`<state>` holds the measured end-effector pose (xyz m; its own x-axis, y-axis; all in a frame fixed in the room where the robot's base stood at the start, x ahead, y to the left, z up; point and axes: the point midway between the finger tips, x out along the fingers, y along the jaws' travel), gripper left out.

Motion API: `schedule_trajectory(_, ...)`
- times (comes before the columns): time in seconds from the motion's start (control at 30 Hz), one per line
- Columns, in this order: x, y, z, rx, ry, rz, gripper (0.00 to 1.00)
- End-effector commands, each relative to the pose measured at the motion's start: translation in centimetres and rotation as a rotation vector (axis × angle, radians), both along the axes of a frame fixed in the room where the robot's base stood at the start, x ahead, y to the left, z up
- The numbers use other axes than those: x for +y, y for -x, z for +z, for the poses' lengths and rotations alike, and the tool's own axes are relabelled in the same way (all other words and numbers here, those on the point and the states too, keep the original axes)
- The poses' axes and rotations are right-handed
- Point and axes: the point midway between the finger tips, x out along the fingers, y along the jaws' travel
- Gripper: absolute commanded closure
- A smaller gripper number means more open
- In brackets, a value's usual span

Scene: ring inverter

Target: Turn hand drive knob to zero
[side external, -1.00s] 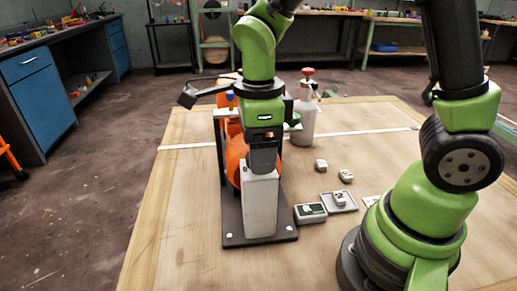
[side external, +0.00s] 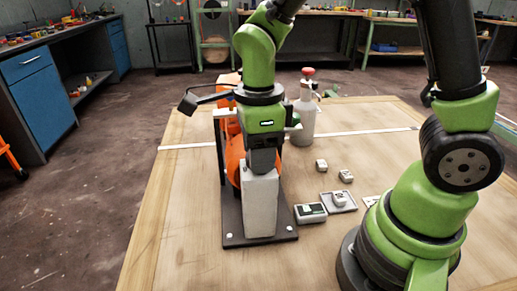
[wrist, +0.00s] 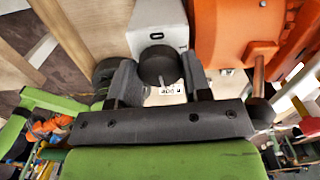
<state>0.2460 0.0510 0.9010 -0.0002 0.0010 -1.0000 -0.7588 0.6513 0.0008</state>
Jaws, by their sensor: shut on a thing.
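The hand drive knob (wrist: 160,66) is a dark round knob in the wrist view, beside the light grey box (wrist: 150,22). My gripper (wrist: 159,80) has one finger on each side of the knob and is shut on it.
An orange machine body (side external: 235,162) stands right behind the box on a dark base plate (side external: 283,233). The table's front left is clear.

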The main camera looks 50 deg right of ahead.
Motion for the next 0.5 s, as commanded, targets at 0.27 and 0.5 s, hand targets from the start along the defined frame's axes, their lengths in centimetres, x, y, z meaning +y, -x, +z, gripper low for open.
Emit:
schedule_trajectory(0.27,0.01,0.01,0.01,0.000,0.001,0.183,0.79)
schedule_trajectory(0.5,0.01,0.01,0.01,-0.001,0.001,0.408,0.79)
